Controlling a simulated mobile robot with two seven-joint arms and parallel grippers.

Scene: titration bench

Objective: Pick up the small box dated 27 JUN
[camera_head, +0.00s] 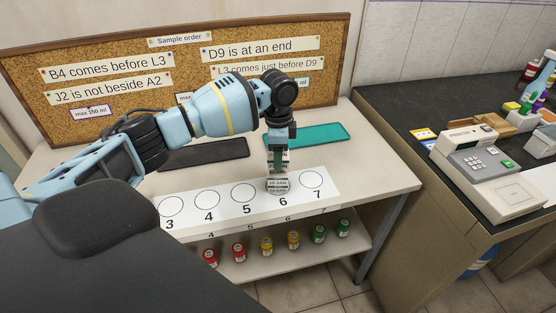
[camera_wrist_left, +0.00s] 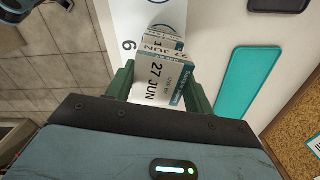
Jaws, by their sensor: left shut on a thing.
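My left gripper (camera_head: 278,164) reaches down over circle 6 of the white numbered strip (camera_head: 238,221). In the left wrist view its green fingers (camera_wrist_left: 158,84) are shut on a small white and teal box (camera_wrist_left: 155,88), whose face reads 27 JUN. Beyond it, another similar box (camera_wrist_left: 160,41) shows a partly hidden label that also seems to read 27 JUN. In the head view, small labelled boxes (camera_head: 278,186) show below the fingers at circle 6; their print is too small to read surely. I cannot tell whether the held box touches them. My right gripper is out of view.
A teal tray (camera_head: 320,134) and a dark tray (camera_head: 205,153) lie behind the strip. A corkboard (camera_head: 160,43) stands at the back. Several coloured jars (camera_head: 265,245) stand on the lower shelf. Circle 7 (camera_head: 312,180) is empty.

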